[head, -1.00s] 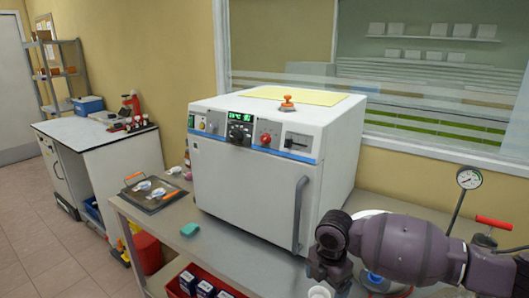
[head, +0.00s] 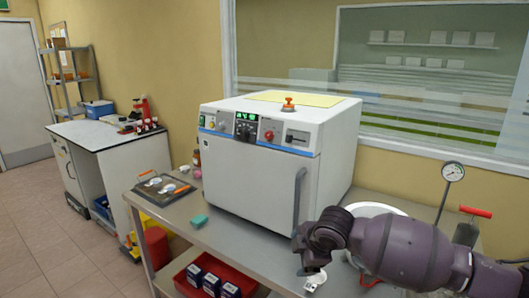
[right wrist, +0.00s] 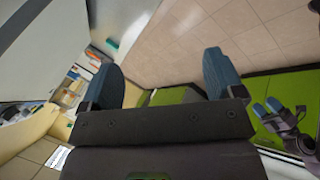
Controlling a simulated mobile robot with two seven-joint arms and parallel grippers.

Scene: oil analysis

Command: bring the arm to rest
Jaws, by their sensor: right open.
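My right arm (head: 400,245) reaches in from the lower right in the head view, in front of the white oven's right side. Its wrist is bent down above the steel table, and its fingers cannot be made out there. In the right wrist view my right gripper (right wrist: 160,72) has its two blue fingers wide apart, with nothing between them. Beyond them are tiled floor and green panels of my base. A grey hand with blue fingertips, likely my left gripper (right wrist: 272,108), shows at the right edge; its opening is unclear. My left arm is out of the head view.
The white oven (head: 245,175) stands shut on the steel table (head: 225,232). A round white device (head: 375,209) and gauge (head: 453,172) are behind my arm. A red bin (head: 190,286) sits below.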

